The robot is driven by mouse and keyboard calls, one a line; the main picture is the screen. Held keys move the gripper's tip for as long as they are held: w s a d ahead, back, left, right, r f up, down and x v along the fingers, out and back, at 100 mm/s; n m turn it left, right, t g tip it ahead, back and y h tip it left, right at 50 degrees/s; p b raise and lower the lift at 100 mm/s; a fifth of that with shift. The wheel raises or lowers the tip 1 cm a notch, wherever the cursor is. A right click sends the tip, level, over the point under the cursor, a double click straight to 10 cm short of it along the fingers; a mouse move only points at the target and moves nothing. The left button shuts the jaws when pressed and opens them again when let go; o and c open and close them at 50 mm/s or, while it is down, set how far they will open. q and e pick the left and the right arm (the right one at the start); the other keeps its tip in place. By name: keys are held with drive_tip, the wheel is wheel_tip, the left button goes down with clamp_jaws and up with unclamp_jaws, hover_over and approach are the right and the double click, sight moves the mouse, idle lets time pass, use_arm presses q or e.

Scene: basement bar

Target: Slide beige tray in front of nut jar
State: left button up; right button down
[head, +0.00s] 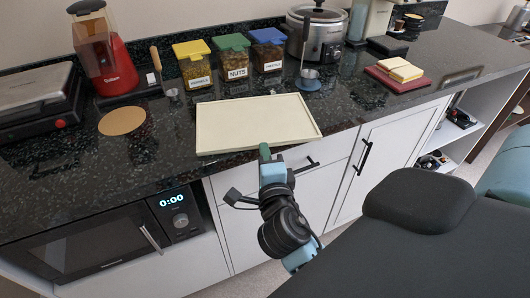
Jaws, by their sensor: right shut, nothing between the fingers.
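The beige tray (225,121) lies flat on the dark speckled counter, with its front edge close to the counter's front edge. The nut jar (236,68), with a green lid and a NUTS label, stands behind the tray, between a yellow-lidded jar (193,66) and a blue-lidded jar (268,55). A short gap of counter shows between the jars and the tray. My right gripper (265,152) is shut and empty at the middle of the tray's front edge; I cannot tell whether it touches. My left gripper is not in view.
A round tan mat (122,120) and a metal scoop (173,94) lie left of the tray. A blue ladle (310,80) stands behind its right end, near the slow cooker (315,38). A red board (398,78) lies farther right. Counter right of the tray is clear.

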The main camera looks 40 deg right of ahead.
drive_tip(key=b+x, duration=0.1)
drive_tip(key=x, duration=0.1)
drive_tip(key=shift+w+d+b, duration=0.15)
drive_tip(key=shift+w+b, duration=0.2)
drive_tip(key=shift+b, duration=0.05)
drive_tip(key=shift+s, duration=0.1)
idle(0.4)
